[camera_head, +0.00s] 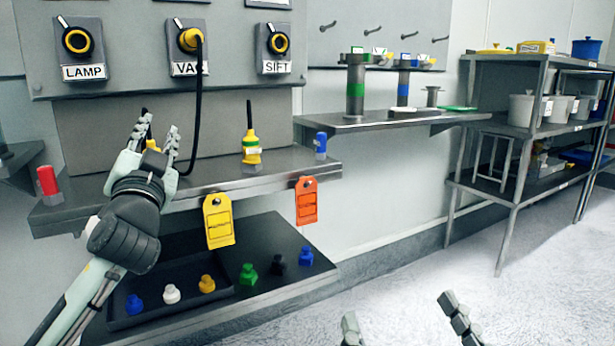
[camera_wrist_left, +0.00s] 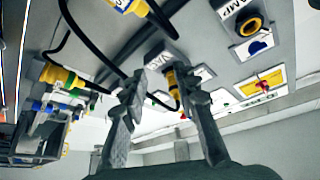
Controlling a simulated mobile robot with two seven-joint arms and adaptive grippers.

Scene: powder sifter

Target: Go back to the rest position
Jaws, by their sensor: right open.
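My left gripper (camera_head: 158,124) is raised above the shelf in front of the wall panel, below the LAMP and VAC sockets. Its two fingers are apart in the left wrist view (camera_wrist_left: 162,90), with no object held between them. A yellow plug (camera_head: 190,39) with a black cable sits in the VAC socket, and shows beyond the fingers in the left wrist view (camera_wrist_left: 172,82). My right gripper (camera_head: 405,322) is at the bottom edge of the head view. Its fingers are wide apart and empty, and the rest of it is out of frame.
The LAMP socket (camera_head: 77,40) and SIFT socket (camera_head: 278,42) flank VAC. Another yellow plug (camera_head: 251,150) stands on the metal shelf (camera_head: 285,172). Yellow (camera_head: 219,221) and orange (camera_head: 306,200) tags hang from its edge. A lower dark tray (camera_head: 180,318) holds several coloured knobs. Floor at right is clear.

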